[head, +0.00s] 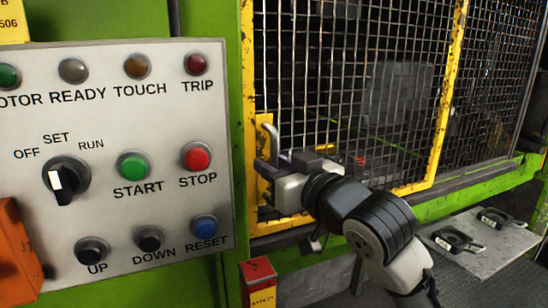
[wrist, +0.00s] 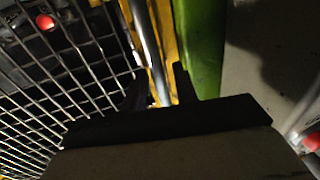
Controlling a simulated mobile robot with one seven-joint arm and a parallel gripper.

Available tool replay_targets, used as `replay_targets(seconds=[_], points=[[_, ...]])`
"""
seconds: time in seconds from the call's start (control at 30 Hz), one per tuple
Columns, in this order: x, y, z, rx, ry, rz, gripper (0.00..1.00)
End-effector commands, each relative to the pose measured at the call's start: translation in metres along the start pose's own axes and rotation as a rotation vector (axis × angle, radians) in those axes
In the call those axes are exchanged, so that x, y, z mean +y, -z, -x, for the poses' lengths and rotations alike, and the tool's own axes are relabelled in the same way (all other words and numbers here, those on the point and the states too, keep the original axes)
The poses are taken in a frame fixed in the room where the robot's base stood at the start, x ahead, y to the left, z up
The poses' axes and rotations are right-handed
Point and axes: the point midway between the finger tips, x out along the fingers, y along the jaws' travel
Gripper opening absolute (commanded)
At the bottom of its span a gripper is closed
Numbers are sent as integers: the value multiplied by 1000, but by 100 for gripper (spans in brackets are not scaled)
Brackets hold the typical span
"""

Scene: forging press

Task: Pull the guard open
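The guard (head: 443,95) is a yellow-framed wire-mesh door on the green press and looks closed. Its grey bar handle (head: 273,142) stands upright on a yellow plate at the left edge. My gripper (head: 264,168) is at the handle's lower part, and its fingers are partly hidden in the head view. In the wrist view, the dark fingers of my gripper (wrist: 160,88) stand apart. The handle (wrist: 146,45) runs down toward the gap between them, with yellow frame showing beside it. I see no clear contact.
A grey control panel (head: 105,215) with lamps, buttons and a selector knob stands close on the left. An orange box (head: 18,255) is at lower left. A grey plate (head: 480,245) with black-handled items lies at lower right. Behind the mesh is dark machinery.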

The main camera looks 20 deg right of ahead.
Motion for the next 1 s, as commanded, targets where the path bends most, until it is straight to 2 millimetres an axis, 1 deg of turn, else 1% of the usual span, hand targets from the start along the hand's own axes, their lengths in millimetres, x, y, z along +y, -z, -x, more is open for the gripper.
replay_targets(seconds=[0.13,0.33,0.37,0.5,0.57,0.6,0.87,1.0], points=[[0,0,-5,-1,0,0,29],[0,-1,-6,-1,0,0,29],[0,-1,-6,0,0,0,28],[0,-1,-5,0,0,0,9],[0,-1,-5,0,0,0,2],[0,-1,-5,0,0,0,0],[0,-1,-5,0,0,0,0],[6,-1,0,1,-2,-2,0]])
